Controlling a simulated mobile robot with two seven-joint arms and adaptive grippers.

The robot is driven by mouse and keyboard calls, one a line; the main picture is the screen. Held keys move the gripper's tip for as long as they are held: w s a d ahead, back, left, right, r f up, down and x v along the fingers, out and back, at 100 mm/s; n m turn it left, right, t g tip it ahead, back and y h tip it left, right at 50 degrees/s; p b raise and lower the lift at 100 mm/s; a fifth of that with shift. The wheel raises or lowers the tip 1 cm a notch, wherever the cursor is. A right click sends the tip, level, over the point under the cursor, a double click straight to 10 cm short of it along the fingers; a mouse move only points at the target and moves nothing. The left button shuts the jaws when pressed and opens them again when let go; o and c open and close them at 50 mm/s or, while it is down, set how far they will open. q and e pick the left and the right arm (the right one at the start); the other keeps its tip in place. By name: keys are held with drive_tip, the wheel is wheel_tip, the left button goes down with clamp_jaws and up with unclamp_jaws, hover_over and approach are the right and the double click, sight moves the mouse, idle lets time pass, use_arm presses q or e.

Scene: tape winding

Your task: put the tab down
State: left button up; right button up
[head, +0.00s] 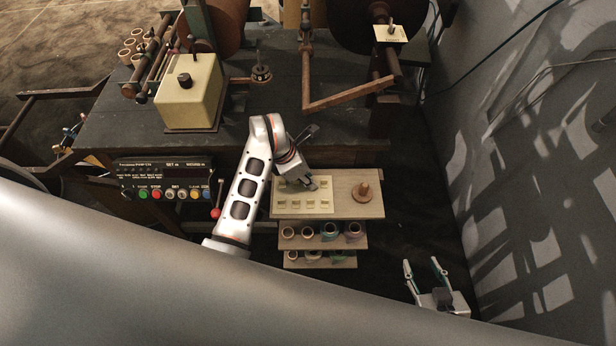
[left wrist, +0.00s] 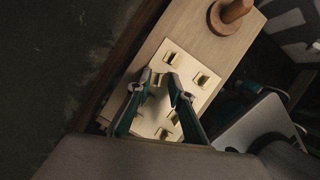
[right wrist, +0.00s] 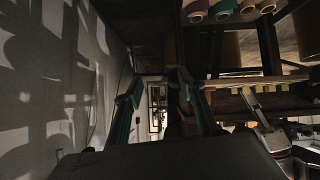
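The pale tab card (head: 285,208) lies on the wooden top shelf (head: 345,206) and bears several small tabs with dark and gold faces. My left gripper (head: 308,183) reaches down over the card's upper right part. In the left wrist view its fingertips (left wrist: 160,78) stand apart, close above the card. A small tab (left wrist: 156,82) shows between them; I cannot tell whether it touches either finger. Other tabs, such as one tab (left wrist: 201,79), lie beside the fingers. My right gripper (head: 426,272) is open and empty, low at the right, away from the card.
A wooden peg (head: 365,193) stands on the shelf right of the card. Lower shelves hold several tape rolls (head: 330,231). A control panel (head: 165,180) stands left of my left arm. The dark machine bench (head: 120,120) lies behind, and a grey wall (head: 540,180) bounds the right.

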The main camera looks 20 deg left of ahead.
use_arm(q)
drive_tip(key=p+v, duration=0.1)
drive_tip(key=v, duration=1.1)
drive_tip(key=shift+d, duration=0.1)
drive_tip(key=b+x, duration=0.1)
drive_tip(key=x, duration=1)
drive_tip(key=shift+f, duration=0.3)
drive_tip(key=shift+w+r, duration=0.25)
drive_tip(key=shift+r, duration=0.1)
drive_tip(key=shift+s+r, duration=0.1)
drive_tip(key=shift+r, duration=1.9)
